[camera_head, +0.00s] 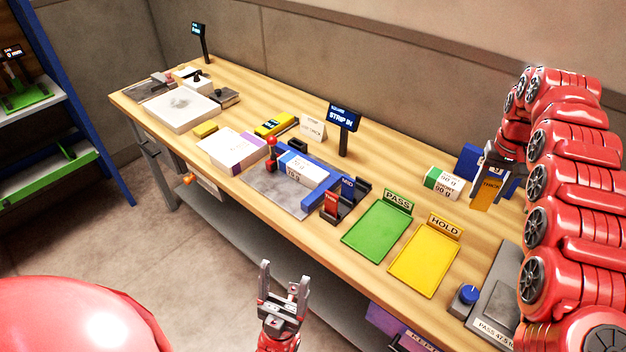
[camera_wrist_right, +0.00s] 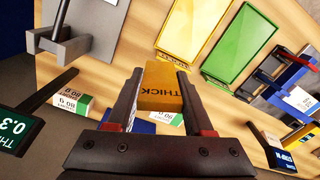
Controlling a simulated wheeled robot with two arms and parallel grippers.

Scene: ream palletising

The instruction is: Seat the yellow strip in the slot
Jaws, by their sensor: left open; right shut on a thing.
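The yellow strip (camera_head: 486,194), labelled THICK, is held by my right gripper (camera_head: 495,165) above the right part of the bench. In the right wrist view the yellow strip (camera_wrist_right: 160,88) sits between both fingers, its far end showing past the tips. A dark rack (camera_head: 354,206) stands at mid-bench with a red strip (camera_head: 330,204) and a blue strip (camera_head: 347,188) upright in it. The yellow strip is well to the right of this rack, apart from it. An empty slot cannot be made out clearly. My left gripper (camera_head: 283,287) is open and empty before the bench's front edge.
A green PASS tray (camera_head: 376,232) and a yellow HOLD tray (camera_head: 424,262) lie between the rack and the bench's right end. A STRIP IN display (camera_head: 342,118) stands behind the rack. Labelled reams (camera_head: 443,182) sit near my right gripper. A grey device (camera_head: 497,290) is at right.

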